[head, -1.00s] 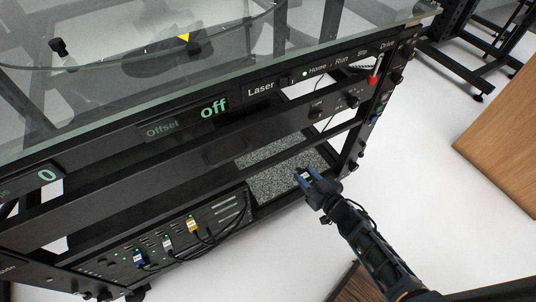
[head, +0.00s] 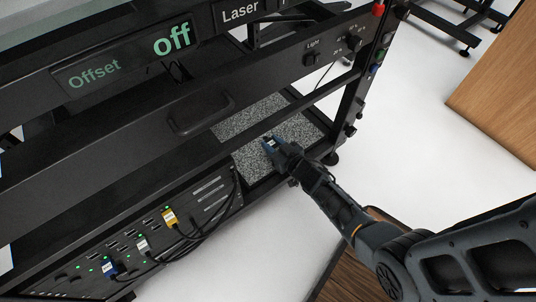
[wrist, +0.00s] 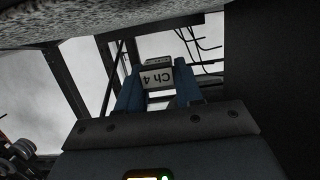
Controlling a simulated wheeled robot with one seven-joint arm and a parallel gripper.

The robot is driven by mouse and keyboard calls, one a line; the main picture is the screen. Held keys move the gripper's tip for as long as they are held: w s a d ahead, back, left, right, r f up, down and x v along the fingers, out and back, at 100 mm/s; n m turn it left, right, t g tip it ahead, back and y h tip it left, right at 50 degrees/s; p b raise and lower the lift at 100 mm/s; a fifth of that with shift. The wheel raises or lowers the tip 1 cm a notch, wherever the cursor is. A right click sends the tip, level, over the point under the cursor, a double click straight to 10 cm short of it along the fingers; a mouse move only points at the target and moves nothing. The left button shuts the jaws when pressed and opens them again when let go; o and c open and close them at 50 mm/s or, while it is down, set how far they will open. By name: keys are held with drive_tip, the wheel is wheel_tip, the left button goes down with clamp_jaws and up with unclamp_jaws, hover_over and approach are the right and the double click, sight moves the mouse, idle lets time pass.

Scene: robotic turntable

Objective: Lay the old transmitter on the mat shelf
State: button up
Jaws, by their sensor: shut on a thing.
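My gripper (head: 271,143) is over the front part of the grey speckled mat shelf (head: 262,108), low in the black rack. In the wrist view, its blue fingers (wrist: 158,92) are shut on a small grey box, the transmitter (wrist: 157,77), with a white label reading "Ch 4" upside down. In the head view only a small light patch of the transmitter shows between the fingers. The mat's speckled surface (wrist: 100,18) also runs across the top of the wrist view. I cannot tell whether the transmitter touches the mat.
A rack panel with cables (head: 165,225) and yellow, white and blue plugs stands left of the mat. A black drawer front with a handle (head: 200,112) crosses above it. A rack leg (head: 350,115) stands to the right. A wooden panel (head: 495,90) is farther right, over open white floor.

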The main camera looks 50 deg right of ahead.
drive_tip(key=shift+w+a+f+b, duration=0.1)
drive_tip(key=shift+w+f+b, duration=0.3)
drive_tip(key=shift+w+f, duration=0.3)
wheel_tip(320, 180, down, 4)
drive_tip(key=b, duration=0.3)
drive_tip(key=shift+w+r, duration=0.1)
drive_tip(key=shift+r, duration=0.15)
